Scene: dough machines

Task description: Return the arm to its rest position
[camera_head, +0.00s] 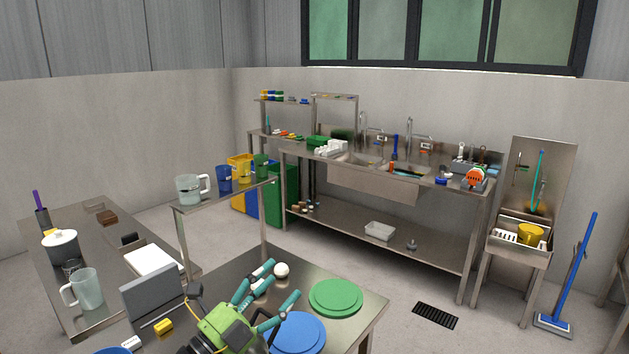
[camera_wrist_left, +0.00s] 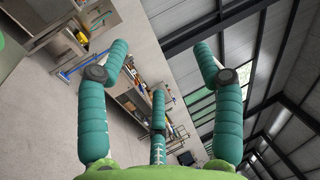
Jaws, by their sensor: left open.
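My left gripper (camera_head: 274,286) shows at the bottom middle of the head view, over the near steel table (camera_head: 360,328). It has a green body and teal fingers. In the left wrist view the fingers of the left gripper (camera_wrist_left: 160,75) are spread apart with nothing between them. Beyond them are the far wall, benches, windows and roof beams. A white ball (camera_head: 281,270) lies close to the fingertips in the head view; I cannot tell whether they touch. My right gripper is in neither view.
A green disc (camera_head: 335,297) and a blue disc (camera_head: 297,334) lie beside the gripper on the table. A grey panel (camera_head: 152,291) and a yellow block (camera_head: 163,327) are left of it. A raised shelf (camera_head: 240,190) holds jugs behind. The sink bench (camera_head: 375,185) is farther back.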

